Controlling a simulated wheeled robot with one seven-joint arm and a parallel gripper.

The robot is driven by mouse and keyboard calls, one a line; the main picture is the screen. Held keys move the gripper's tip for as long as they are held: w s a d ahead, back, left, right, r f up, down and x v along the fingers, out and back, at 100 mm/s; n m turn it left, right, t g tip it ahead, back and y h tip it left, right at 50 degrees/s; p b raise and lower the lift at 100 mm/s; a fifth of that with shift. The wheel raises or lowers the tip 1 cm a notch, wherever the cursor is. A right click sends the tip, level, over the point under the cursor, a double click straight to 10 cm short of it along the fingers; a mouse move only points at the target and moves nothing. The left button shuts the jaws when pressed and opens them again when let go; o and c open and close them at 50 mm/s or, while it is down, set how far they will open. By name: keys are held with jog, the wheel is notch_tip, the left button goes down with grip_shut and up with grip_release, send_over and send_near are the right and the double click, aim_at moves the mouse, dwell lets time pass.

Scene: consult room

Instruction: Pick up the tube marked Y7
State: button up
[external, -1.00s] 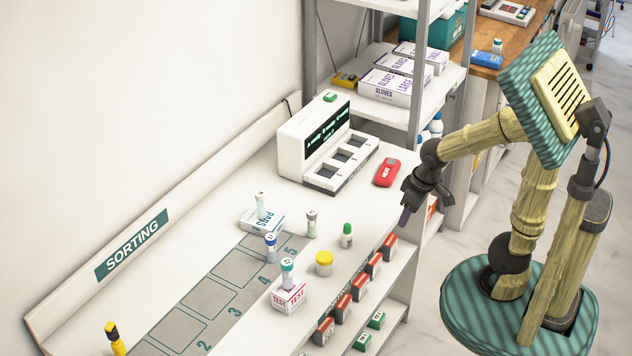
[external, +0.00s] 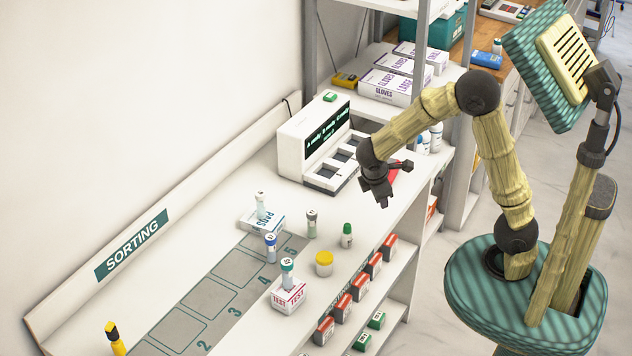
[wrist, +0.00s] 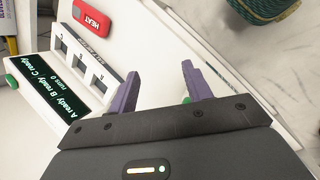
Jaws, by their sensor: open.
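Several capped tubes stand upright on the white bench in the external view. One tube with a teal cap (external: 287,267) stands on the TEST box, and one with a white cap (external: 261,208) stands on the PADS box. A blue-capped tube (external: 271,247) stands near the marked squares, and a grey-capped tube (external: 312,224) stands to its right. Their marks are too small to read, so I cannot tell which is Y7. My gripper (external: 378,198) is open and empty above the bench, right of the tubes. Its purple fingers show apart in the wrist view (wrist: 158,74).
A white device (external: 300,150) with a screen and slots stands at the back, with a red HEAT block (wrist: 92,18) beside it. A yellow-lidded jar (external: 324,263) and a green-capped bottle (external: 347,235) stand near the tubes. Red boxes (external: 359,286) line the front shelf.

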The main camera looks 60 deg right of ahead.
jog(key=w+a+n+t+h+p, duration=0.25)
jog(key=w+n+h+p, duration=0.2)
jog(key=w+n, duration=0.35)
jog(key=n+t+p, duration=0.5)
jog(key=n, duration=0.3)
send_over(312, 213)
jog(key=shift+s+a+h, duration=0.15)
jog(key=shift+a+h, duration=0.3)
jog(key=f+b, duration=0.1)
jog(key=f, duration=0.4)
jog(key=shift+d, duration=0.2)
jog(key=shift+f, duration=0.1)
jog(key=shift+f+b, duration=0.75)
jog(key=shift+f, duration=0.4)
